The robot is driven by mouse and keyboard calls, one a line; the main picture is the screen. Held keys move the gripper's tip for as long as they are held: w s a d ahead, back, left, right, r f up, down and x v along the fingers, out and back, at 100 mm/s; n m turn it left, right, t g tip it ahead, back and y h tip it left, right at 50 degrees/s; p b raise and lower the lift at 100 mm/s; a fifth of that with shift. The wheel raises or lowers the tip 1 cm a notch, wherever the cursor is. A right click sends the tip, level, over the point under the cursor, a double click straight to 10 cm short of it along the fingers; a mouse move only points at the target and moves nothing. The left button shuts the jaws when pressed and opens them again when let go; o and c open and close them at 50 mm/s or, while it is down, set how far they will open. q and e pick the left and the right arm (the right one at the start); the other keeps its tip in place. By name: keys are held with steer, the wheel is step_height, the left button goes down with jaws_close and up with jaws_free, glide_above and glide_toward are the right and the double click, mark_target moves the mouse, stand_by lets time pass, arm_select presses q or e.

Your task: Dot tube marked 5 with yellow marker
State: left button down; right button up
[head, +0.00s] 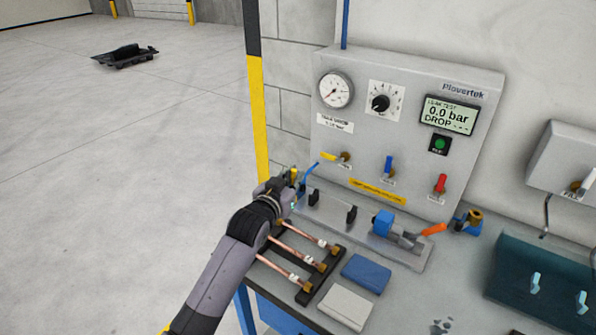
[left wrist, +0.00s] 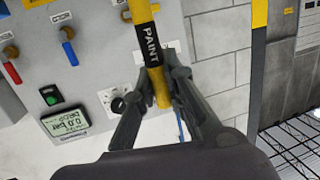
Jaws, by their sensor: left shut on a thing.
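My left gripper (head: 288,190) is shut on a yellow paint marker (head: 293,174), in front of the test panel's lower left corner. In the left wrist view the marker (left wrist: 151,46), with a black band reading PAINT, stands between the two fingers of my left gripper (left wrist: 160,85). Copper tubes lie on a black rack (head: 333,263) on the bench, just below and right of my left gripper. My arm hides the rack's left part. My right gripper is not in view.
The grey panel (head: 400,100) with gauge, display and valves stands behind the bench. A clamp fixture with a blue block (head: 383,222) is right of the rack. A blue pad (head: 366,272) and a grey pad (head: 345,306) lie in front. A yellow-black post (head: 257,110) rises left.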

arm_select(q)
steer(key=shift+s+a+r, duration=0.2)
steer(key=shift+s+r, duration=0.15)
steer(key=shift+s, duration=0.25)
steer(key=shift+w, duration=0.1)
steer(key=shift+w+d+f+p, duration=0.1)
steer(key=shift+w+p, duration=0.05)
steer(key=shift+p, duration=0.15)
step_height(320, 180, down, 6)
steer(key=b, duration=0.3)
steer(key=shift+f, duration=0.15)
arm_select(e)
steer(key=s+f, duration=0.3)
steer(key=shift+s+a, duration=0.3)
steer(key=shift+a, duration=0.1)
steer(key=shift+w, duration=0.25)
arm_select(q)
steer(key=shift+f+b, duration=0.2)
steer(key=shift+b, duration=0.15)
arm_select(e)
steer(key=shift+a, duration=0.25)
arm_select(q)
steer(key=shift+f, duration=0.25)
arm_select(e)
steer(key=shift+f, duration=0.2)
